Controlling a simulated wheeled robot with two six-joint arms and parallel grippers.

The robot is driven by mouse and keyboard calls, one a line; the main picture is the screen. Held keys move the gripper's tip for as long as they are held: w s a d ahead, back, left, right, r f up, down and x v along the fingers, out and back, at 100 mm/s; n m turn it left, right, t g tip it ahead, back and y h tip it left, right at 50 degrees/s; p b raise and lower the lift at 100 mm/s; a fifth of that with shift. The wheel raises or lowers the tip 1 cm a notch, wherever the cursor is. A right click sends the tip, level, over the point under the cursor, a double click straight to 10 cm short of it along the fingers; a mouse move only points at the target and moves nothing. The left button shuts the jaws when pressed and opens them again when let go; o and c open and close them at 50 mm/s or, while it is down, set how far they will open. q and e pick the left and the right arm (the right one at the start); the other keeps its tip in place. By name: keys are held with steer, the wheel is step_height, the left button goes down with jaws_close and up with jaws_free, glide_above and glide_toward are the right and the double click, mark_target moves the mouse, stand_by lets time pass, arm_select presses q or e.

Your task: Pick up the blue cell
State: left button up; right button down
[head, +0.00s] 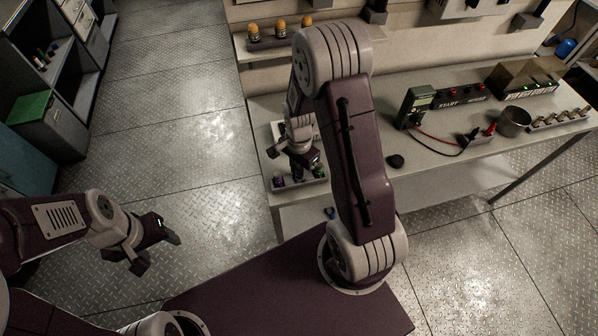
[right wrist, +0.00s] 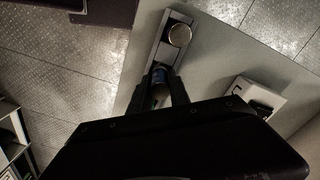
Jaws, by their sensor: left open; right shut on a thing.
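The blue cell (right wrist: 159,75) shows in the right wrist view as a small blue piece between the fingers of my right gripper (right wrist: 165,88), which is shut on it. In the head view my right gripper (head: 304,160) is low over the small cell rack (head: 300,183) at the bench's left end, and I cannot make out the blue cell there. The rack (right wrist: 150,52) lies right by the fingers in the right wrist view; I cannot tell whether the cell is clear of it. My left gripper (head: 150,246) is open and empty over the floor at left.
A round metallic-topped cell (right wrist: 180,34) stands beyond the fingers. On the bench (head: 440,158) are a multimeter (head: 415,104), a metal cup (head: 513,121) and a row of cells (head: 560,118). Several orange-topped items stand on a shelf (head: 262,45). A green-topped cabinet (head: 35,108) is at left.

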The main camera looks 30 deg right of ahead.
steer(key=r, duration=0.3)
steer(key=shift+s+d+r, duration=0.1)
steer(key=shift+s+d, duration=0.15)
steer(key=shift+d, duration=0.1)
steer(key=s+d+r, duration=0.6)
steer(key=s+d, duration=0.1)
steer(key=s, duration=0.1)
steer(key=shift+d+r+b, duration=0.2)
steer(key=shift+d+b, duration=0.05)
steer(key=shift+b, duration=0.1)
